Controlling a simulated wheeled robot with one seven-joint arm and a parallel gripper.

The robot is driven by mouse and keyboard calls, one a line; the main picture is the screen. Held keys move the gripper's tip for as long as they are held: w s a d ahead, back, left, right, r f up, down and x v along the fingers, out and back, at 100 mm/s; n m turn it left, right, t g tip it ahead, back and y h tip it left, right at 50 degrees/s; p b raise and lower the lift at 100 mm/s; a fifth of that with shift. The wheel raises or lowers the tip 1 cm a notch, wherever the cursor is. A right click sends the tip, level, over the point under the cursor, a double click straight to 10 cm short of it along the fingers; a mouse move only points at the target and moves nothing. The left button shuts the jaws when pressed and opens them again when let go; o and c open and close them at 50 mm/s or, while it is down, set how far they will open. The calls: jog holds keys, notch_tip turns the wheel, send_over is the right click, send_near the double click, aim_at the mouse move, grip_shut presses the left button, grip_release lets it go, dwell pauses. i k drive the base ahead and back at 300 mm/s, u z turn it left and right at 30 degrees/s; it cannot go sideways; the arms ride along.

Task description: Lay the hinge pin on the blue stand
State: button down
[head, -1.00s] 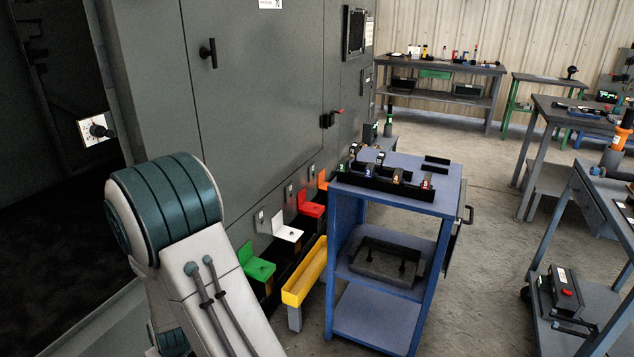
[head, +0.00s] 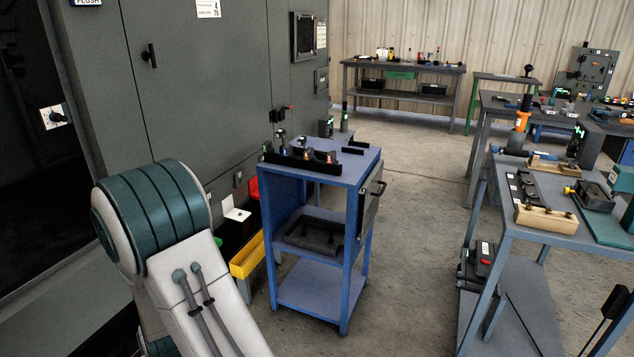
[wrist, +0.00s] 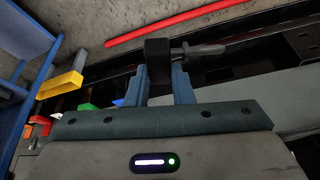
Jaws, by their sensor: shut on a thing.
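In the wrist view my gripper (wrist: 161,84) is shut on the hinge pin (wrist: 203,50), a dark grey rod with a black block-like end between the fingertips. The rod sticks out to the right, well clear of any surface I can make out. The blue stand (head: 345,176), a blue cart with shelves, stands right of my arm in the head view. Its top carries a black rack with several small parts. A blue frame (wrist: 25,45) at the upper left of the wrist view looks like the stand's. My gripper is not visible in the head view.
A grey cabinet (head: 205,90) rises behind my arm, with a yellow tray (head: 247,256) and coloured brackets by its foot. A crowded workbench (head: 500,190) stands at the right. Open floor (head: 415,240) lies between stand and workbench. A red bar (wrist: 180,22) crosses the wrist view.

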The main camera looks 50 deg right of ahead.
aim_at(313, 144)
jog(key=z, duration=0.45)
jog(key=i, duration=0.65)
jog(key=z, duration=0.55)
